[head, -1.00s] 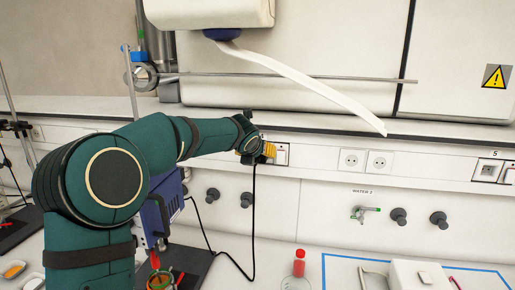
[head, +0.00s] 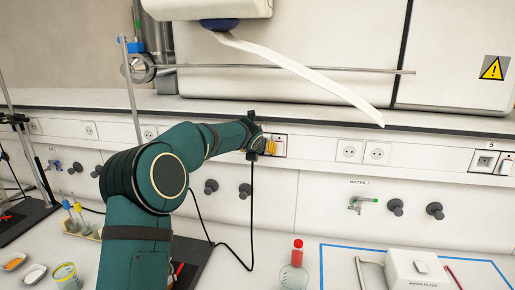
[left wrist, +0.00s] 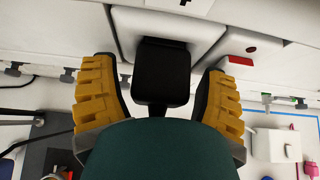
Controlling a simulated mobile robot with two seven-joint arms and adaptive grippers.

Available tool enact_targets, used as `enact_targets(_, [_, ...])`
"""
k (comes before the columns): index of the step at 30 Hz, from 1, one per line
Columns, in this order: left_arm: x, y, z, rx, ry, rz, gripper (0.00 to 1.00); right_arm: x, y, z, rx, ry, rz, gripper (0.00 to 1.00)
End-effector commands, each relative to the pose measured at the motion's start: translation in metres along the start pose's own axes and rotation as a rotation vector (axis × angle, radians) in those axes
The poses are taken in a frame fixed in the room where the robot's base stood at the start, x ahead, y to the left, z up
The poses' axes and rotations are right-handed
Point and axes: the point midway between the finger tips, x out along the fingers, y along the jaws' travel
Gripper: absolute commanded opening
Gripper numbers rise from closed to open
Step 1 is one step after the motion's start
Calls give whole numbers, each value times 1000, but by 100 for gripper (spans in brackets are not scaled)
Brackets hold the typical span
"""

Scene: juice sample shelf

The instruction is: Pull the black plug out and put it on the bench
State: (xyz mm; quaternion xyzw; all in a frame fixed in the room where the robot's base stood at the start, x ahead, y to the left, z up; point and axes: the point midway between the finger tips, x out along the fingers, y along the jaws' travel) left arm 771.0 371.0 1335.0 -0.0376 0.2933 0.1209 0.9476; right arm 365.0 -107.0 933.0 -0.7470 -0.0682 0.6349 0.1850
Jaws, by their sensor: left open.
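The black plug (left wrist: 162,72) sits at a white wall socket, between the yellow fingers of my left gripper (left wrist: 158,80) in the left wrist view. The fingers are open, with a gap visible on each side of the plug. In the head view my left gripper (head: 268,146) is at the socket panel (head: 280,146), and the plug is hidden behind it. A black cable (head: 252,205) hangs below the gripper and loops down to the bench. My right gripper is not in view.
The white bench (head: 225,278) has bare room left of the red-capped flask (head: 297,252). A white water filter box (head: 418,268) stands at the right inside blue tape. Dark knobs (head: 245,190) stick out of the wall below the socket.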

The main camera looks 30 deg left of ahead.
Motion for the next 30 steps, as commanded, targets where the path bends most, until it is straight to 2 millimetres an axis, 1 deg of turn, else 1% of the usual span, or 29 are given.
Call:
enact_targets(5, [0, 0, 0, 0, 0, 0, 73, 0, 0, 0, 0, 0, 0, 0])
enact_targets(6, [0, 0, 0, 0, 0, 0, 71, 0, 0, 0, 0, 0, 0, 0])
enact_targets(8, [0, 0, 0, 0, 0, 0, 50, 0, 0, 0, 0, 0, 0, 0])
enact_targets(9, [0, 0, 0, 0, 0, 0, 36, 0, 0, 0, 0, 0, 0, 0])
enact_targets(12, [0, 0, 0, 0, 0, 0, 5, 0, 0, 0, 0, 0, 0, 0])
enact_targets(30, [-4, 0, -3, 2, 1, 0, 4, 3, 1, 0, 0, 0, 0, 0])
